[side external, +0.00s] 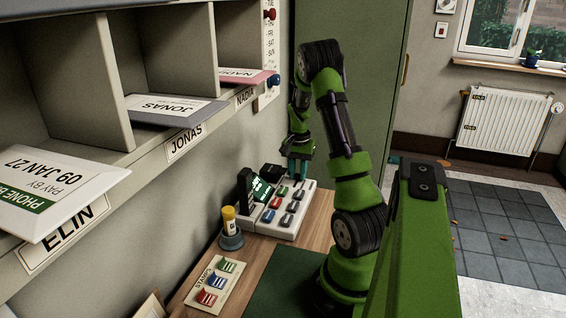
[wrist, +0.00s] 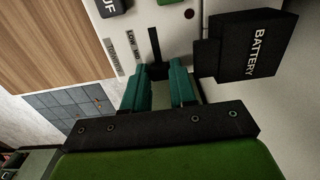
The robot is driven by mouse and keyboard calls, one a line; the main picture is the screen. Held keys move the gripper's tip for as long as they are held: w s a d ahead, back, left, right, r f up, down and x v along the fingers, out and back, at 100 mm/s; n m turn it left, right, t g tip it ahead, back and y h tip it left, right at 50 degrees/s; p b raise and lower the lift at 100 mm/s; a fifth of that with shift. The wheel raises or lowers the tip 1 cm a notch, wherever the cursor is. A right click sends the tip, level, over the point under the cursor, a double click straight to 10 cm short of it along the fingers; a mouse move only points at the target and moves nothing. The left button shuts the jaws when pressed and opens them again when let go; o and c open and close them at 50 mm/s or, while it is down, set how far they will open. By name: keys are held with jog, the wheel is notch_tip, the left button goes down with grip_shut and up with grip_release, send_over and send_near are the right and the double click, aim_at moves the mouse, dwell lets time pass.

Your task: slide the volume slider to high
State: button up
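The grey desk device (side external: 283,222) stands on the wooden bench against the wall. My gripper (side external: 298,172) points down over the far end of the device. The knob is at the slot's end away from "LOW". The left finger hides the last part of the scale.
A black block marked "BATTERY" (wrist: 250,46) stands close to the right finger. Mail shelves (side external: 150,165) overhang on the left.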

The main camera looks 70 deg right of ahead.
aim_at(298, 175)
jog(key=shift+o, duration=0.5)
notch_tip(298, 175, up, 17)
dwell(0.4)
jog(key=w+a+r+n+t+h, duration=0.1)
jog(key=w+a+n+t, duration=0.1)
jog(key=a+n+t, duration=0.5)
jog(key=w+a+r+n+t+h, duration=0.2)
jog(key=w+a+n, duration=0.15)
jog(key=a, duration=0.85)
jog(key=s+a+n+g+y, duration=0.1)
jog(key=s+a+y, duration=0.1)
jog(key=a, duration=0.9)
jog(key=s+a+n+y, duration=0.2)
jog(key=a+y, duration=0.1)
jog(key=a, duration=0.8)
jog(key=shift+r+g, duration=0.25)
jog(key=shift+g, duration=0.15)
